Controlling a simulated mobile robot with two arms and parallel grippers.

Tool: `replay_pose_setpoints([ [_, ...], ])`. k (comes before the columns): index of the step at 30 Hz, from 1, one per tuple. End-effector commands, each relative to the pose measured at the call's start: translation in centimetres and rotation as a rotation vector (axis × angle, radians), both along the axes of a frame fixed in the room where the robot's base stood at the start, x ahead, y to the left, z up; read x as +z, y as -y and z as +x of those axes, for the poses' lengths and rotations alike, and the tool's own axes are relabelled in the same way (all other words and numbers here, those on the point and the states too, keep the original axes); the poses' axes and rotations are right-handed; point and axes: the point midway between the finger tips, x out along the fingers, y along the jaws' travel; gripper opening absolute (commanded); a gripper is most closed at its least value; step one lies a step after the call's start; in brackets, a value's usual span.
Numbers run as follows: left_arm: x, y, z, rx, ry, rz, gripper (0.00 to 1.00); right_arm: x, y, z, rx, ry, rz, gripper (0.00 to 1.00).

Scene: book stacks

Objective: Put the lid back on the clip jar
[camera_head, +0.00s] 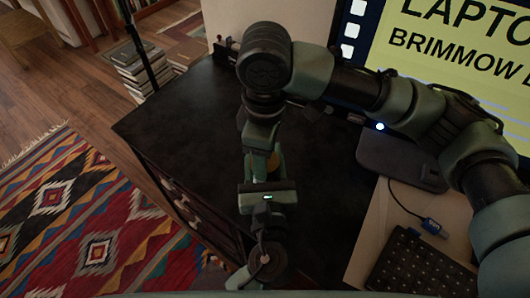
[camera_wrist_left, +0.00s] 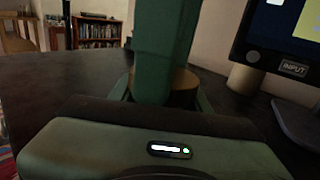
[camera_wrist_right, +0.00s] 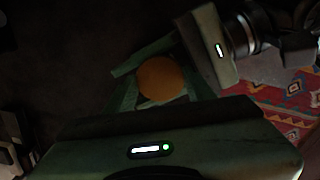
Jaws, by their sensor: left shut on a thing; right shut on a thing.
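A round tan-orange lid (camera_wrist_right: 162,79) lies between the fingers of my right gripper (camera_wrist_right: 160,92), which is shut on it from above. The lid also shows as a brown rim in the left wrist view (camera_wrist_left: 184,84) and as a small orange patch in the head view (camera_head: 273,162). My left gripper (camera_head: 264,172) reaches in level from the near side, its fingers closed around the body just under the lid. That body, the clip jar, is mostly hidden by the grippers. I cannot tell whether the lid is seated on it.
The dark desk top (camera_head: 190,120) is clear to the left. A monitor (camera_head: 460,60) on a dark base (camera_head: 400,160), a keyboard (camera_head: 415,265) and a blue USB plug (camera_head: 431,226) are at the right. A beige cylinder (camera_wrist_left: 243,78) stands by the monitor. Book stacks (camera_head: 135,68) are on the floor.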

Motion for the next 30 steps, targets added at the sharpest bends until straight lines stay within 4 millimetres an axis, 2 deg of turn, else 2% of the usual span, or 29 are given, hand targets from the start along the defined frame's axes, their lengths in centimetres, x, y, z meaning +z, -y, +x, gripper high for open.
replay_pose_setpoints([
  [8, 0.3, 0.0, 0.0, 0.000, 0.005, -0.003, 0.00, -0.1, 0.0, 0.1, -0.014, 0.001, 0.000, 0.05],
  [9, 0.3, 0.0, 0.0, 0.000, 0.005, -0.003, 0.00, -0.1, 0.0, 0.1, -0.014, 0.001, 0.000, 0.62],
  [11, 0.3, 0.0, 0.0, 0.000, 0.005, -0.003, 0.00, -0.1, 0.0, 0.1, -0.013, 0.001, 0.000, 0.76],
  [23, 0.1, 0.0, 0.1, 0.001, 0.002, -0.001, 0.00, 0.0, 0.0, -0.1, -0.006, -0.003, 0.001, 0.76],
  [26, 0.0, -0.1, 0.1, 0.002, 0.001, 0.000, 0.00, 0.5, -0.1, -0.1, -0.005, -0.002, 0.002, 0.76],
  [30, 0.0, -0.1, 0.1, 0.002, -0.001, 0.000, 0.00, 2.2, -0.1, -0.1, -0.003, 0.000, 0.002, 0.76],
])
